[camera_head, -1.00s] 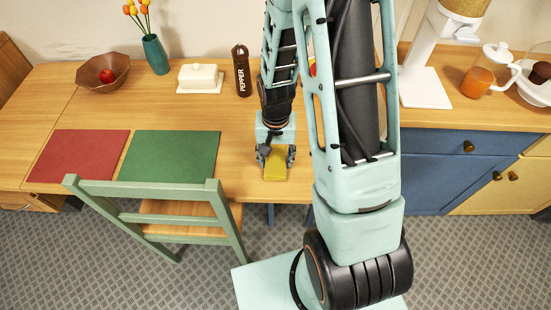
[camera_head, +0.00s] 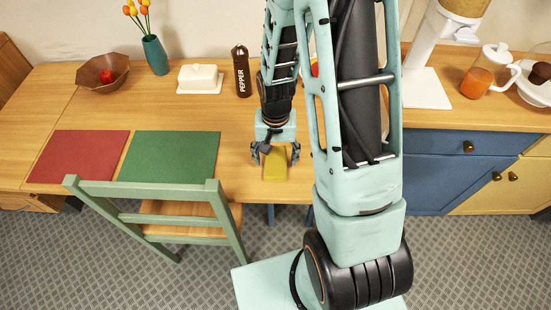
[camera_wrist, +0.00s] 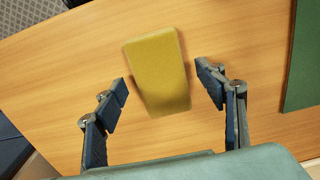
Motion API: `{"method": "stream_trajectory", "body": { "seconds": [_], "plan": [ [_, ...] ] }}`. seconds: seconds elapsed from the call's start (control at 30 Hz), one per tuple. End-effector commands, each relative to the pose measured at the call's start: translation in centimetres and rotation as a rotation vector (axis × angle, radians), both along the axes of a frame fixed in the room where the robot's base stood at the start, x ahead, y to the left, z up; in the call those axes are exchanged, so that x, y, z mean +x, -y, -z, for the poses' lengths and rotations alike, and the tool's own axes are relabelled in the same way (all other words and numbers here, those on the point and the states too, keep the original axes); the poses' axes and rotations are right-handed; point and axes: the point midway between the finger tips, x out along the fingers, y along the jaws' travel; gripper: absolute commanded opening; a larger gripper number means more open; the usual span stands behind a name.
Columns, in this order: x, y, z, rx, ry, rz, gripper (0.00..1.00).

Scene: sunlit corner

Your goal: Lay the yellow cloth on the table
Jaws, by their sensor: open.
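The yellow cloth (camera_head: 275,165) is a small folded rectangular pad lying on the wooden table (camera_head: 236,165) near its front edge. In the wrist view the cloth (camera_wrist: 158,71) lies flat and slightly tilted, with a soft shadow along its edge. My gripper (camera_head: 275,151) is above and just behind it in the head view. In the wrist view my gripper (camera_wrist: 164,88) has its two fingers apart, one on each side of the cloth, with a gap to it on both sides. The gripper holds nothing.
A green mat (camera_head: 170,155) and a red mat (camera_head: 78,155) lie to the left, with a green chair (camera_head: 150,210) in front. A pepper mill (camera_head: 242,72), butter dish (camera_head: 200,79), bowl (camera_head: 103,75) and vase (camera_head: 155,55) stand behind. Bare table surrounds the cloth.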

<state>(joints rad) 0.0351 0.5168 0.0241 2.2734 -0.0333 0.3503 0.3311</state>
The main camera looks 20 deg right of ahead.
Motion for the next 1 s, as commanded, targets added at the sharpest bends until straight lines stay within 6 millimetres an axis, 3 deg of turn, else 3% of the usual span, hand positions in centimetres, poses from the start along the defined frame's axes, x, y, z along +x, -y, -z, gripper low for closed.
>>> {"method": "stream_trajectory", "body": {
  "seconds": [0.5,0.7,1.0],
  "plan": [
    [0.1,0.0,-9.5,0.000,0.004,0.000,0.64],
    [0.0,0.0,-11.0,0.000,0.000,0.000,0.64],
    [-0.1,0.0,-11.1,0.000,-0.001,0.000,0.64]
  ]
}}
